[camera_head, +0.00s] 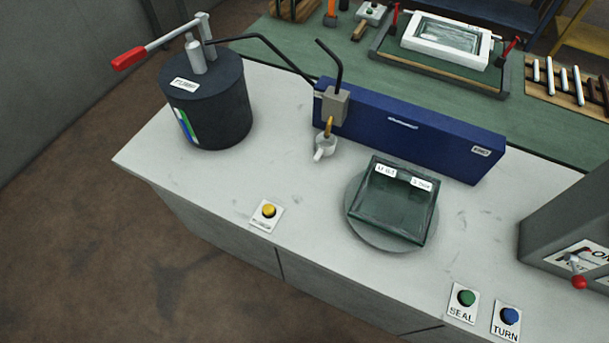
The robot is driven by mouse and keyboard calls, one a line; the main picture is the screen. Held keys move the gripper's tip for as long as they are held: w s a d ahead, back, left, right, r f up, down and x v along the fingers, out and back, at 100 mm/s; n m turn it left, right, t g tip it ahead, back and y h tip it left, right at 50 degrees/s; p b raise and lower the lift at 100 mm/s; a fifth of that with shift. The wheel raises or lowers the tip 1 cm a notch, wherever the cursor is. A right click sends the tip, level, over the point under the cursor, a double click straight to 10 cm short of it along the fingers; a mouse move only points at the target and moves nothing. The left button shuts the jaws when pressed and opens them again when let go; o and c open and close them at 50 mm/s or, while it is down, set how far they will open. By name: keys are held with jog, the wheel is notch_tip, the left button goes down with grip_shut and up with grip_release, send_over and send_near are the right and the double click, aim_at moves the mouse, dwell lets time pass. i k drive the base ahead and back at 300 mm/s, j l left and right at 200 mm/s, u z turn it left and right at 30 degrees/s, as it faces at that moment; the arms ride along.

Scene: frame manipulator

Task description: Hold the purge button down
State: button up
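A yellow button (268,210) sits on a small white plate near the front edge of the pale worktop. The plate has a small label below the button, too blurred to read with certainty; it is the likely purge button. The yellow cap stands up and nothing touches it. A green button (466,298) marked SEAL and a blue button (509,316) marked TURN are at the front right. My gripper is not in view.
A dark drum (208,105) with a red-handled lever (130,58) stands at the left. A dark tray (397,205) sits on a round plate to the right. Worktop around the yellow button is clear.

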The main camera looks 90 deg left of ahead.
aim_at(268, 208)
jog(key=u, duration=3.4)
